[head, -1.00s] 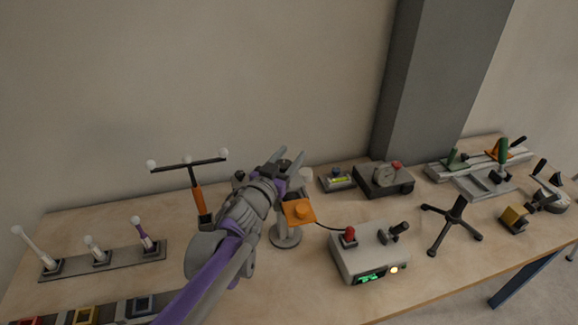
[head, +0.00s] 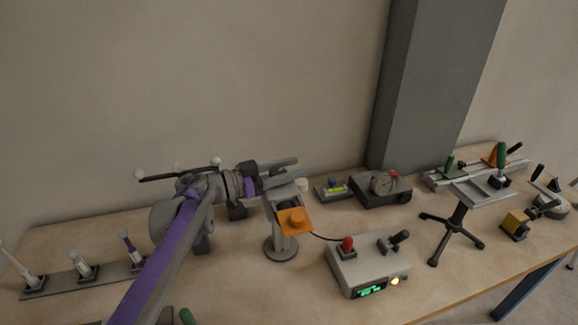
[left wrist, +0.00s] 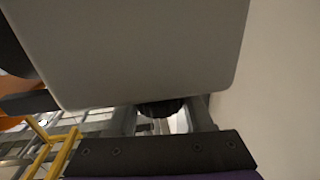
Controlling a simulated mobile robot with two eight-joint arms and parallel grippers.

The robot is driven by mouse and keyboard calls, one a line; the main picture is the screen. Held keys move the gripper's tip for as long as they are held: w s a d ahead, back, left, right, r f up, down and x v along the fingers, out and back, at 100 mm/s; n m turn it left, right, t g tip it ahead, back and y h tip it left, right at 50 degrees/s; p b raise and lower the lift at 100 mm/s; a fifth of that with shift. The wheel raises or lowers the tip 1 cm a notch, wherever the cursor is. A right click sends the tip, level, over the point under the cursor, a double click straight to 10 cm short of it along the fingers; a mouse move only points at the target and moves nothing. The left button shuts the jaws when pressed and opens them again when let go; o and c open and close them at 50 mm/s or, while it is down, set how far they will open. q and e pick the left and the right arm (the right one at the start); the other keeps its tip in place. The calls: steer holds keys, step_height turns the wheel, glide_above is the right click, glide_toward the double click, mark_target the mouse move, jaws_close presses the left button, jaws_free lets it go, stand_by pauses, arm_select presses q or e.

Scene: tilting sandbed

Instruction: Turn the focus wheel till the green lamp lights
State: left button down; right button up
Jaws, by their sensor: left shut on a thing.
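A grey stand-mounted device with an orange front plate (head: 294,221) stands on a round base (head: 281,248). My left gripper (head: 298,174) reaches in from the left behind the top of the device, fingers pointing right. In the left wrist view the grey housing (left wrist: 130,45) fills the top. A dark ribbed wheel (left wrist: 162,107) shows below it between my fingers, and the gripper is shut on it. Much of the wheel is hidden by the housing. I cannot make out a lit green lamp on the device. My right gripper is not in view.
A cable joins the device to a grey control box (head: 345,268) with a red-topped lever, green display (head: 371,290) and glowing pale orange lamp (head: 395,281). A T-shaped bar stands behind my arm.

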arm_select(q)
steer(key=shift+s+m+g+h, duration=0.1)
steer(key=shift+m+g+h, duration=0.2)
steer(key=shift+m+g, duration=0.3)
steer(key=shift+g, duration=0.4)
steer(key=shift+c, duration=1.5)
jaws_free()
steer(key=v, duration=1)
steer(key=shift+s+a, duration=0.2)
steer(key=shift+a, duration=0.15)
